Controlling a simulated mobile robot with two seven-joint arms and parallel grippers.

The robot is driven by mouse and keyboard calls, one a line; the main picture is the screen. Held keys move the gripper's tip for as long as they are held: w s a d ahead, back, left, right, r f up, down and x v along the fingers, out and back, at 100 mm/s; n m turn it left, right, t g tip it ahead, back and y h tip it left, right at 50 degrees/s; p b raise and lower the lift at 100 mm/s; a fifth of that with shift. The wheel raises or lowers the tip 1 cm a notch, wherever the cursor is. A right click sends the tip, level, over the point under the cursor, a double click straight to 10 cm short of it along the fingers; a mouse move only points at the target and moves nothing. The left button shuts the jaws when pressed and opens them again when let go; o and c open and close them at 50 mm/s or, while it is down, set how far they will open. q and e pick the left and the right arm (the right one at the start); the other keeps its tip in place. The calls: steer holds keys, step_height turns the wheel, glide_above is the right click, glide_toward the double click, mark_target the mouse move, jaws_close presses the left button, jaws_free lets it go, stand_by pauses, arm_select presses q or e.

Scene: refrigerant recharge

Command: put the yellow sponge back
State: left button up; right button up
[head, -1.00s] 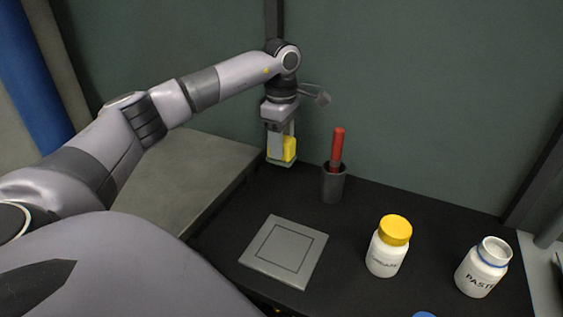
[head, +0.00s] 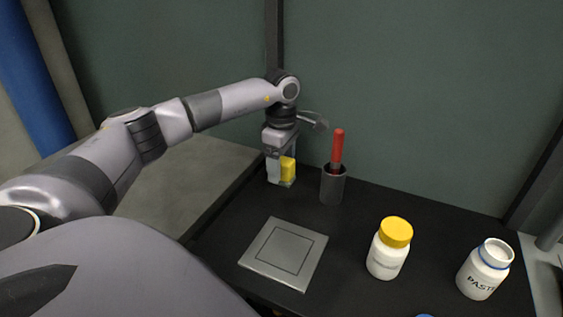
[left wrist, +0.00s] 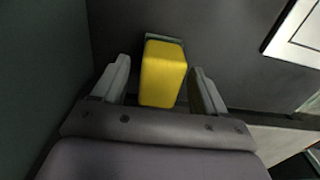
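The yellow sponge (head: 288,169) is between the fingers of my left gripper (head: 282,180), low over the back left of the black table, left of the grey cup. In the left wrist view the sponge (left wrist: 163,73) shows as an upright yellow block between the two fingers (left wrist: 160,75), with a thin grey edge at its far end. Dark slits show beside it in that view, so contact with the fingers is not clear. Whether its bottom touches the table is hidden. My right gripper is not in view.
A grey cup (head: 333,187) with a red-handled tool (head: 338,148) stands close right of my left gripper. A grey square plate (head: 284,254) lies in front. A yellow-lidded white jar (head: 388,257) and an open paste jar (head: 482,272) stand at the right. A green wall is behind.

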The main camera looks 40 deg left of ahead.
mark_target(282, 159)
arm_select(q)
steer(key=shift+r, duration=0.1)
step_height(282, 159, up, 12)
steer(key=shift+p, duration=0.4)
stand_by(0.6)
steer(key=shift+r, duration=0.1)
